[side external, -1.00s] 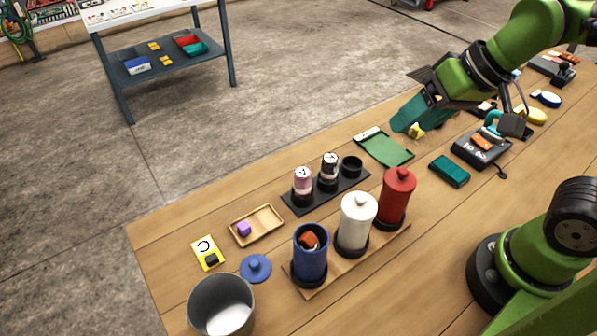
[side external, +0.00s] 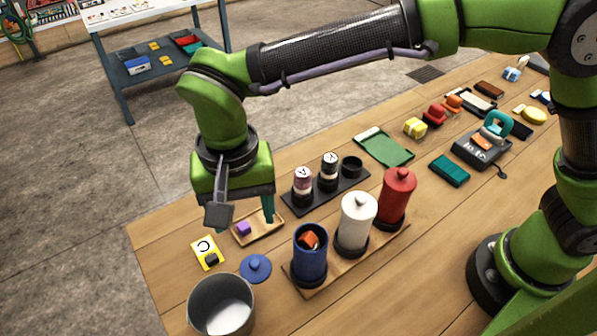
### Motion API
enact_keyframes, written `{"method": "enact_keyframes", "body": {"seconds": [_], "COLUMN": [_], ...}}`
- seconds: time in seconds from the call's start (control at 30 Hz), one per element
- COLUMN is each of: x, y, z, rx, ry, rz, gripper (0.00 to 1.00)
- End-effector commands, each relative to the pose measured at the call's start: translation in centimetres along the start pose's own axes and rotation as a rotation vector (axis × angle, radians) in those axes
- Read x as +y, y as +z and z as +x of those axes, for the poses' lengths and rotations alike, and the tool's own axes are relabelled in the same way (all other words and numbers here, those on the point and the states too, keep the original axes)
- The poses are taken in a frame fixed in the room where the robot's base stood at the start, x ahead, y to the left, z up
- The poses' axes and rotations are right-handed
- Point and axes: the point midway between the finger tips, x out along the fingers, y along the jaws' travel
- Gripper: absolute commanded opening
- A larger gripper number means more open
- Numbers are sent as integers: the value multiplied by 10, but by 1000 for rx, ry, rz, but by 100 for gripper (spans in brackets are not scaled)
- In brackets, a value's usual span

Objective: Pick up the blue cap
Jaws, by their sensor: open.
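The blue cap (side external: 255,268), a round lid with a small knob on top, lies on the wooden table between the metal pot and the blue canister. The blue canister (side external: 310,262) stands uncapped with an orange-red item inside. My gripper (side external: 240,217) is open and points down above the table, behind the cap in the picture and over the area of the small wooden tray. One teal finger shows clearly; the other is largely hidden behind a grey box on the wrist. The gripper is not touching the cap.
The metal pot (side external: 222,306) stands close left of the cap. White (side external: 355,222) and red (side external: 396,198) lidded canisters stand beside the blue one on a wooden base. A wooden tray (side external: 278,228) holds a purple cube. A yellow card (side external: 207,247) and a black rack (side external: 350,182) lie nearby.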

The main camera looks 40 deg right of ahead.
Motion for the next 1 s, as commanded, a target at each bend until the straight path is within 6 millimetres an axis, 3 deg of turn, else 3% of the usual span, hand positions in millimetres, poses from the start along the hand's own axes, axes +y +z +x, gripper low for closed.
{"method": "enact_keyframes", "body": {"seconds": [0.4,0.67,1.0], "x": [1,1,0], "y": [-1,-1,-6], "z": [87,108,152], "rx": [-2,-2,-2], "ry": [3,0,-1], "rz": [-2,-2,-3], "gripper": [64,64,64]}}
